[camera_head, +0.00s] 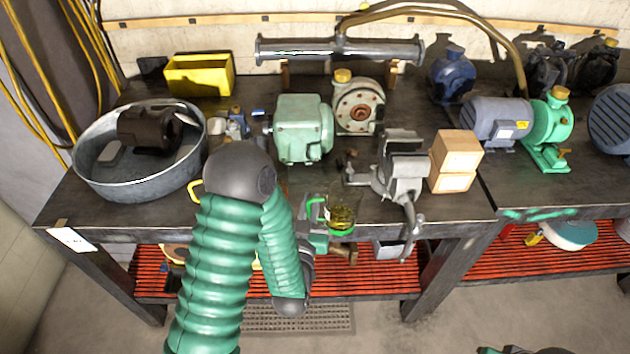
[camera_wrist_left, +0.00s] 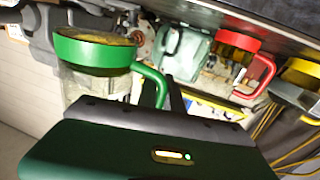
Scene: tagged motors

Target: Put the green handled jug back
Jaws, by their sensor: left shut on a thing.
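The green handled jug (camera_head: 342,217) is clear, with a green rim, a green handle and yellowish contents showing. In the head view it is at the bench's front edge, left of the vise. My left gripper (camera_head: 316,222) is shut on its handle, from the left. In the left wrist view the jug (camera_wrist_left: 92,55) is at the upper left, its handle (camera_wrist_left: 153,84) running down beside a dark finger. I cannot tell whether its base touches anything. My right gripper is not in view.
A jug with a red handle (camera_wrist_left: 238,45) and one with yellow (camera_wrist_left: 303,75) show in the wrist view. The vise (camera_head: 400,165) and wooden blocks (camera_head: 455,158) stand right of the green jug. A green motor (camera_head: 303,130) is behind; a metal tub (camera_head: 90,180) is left.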

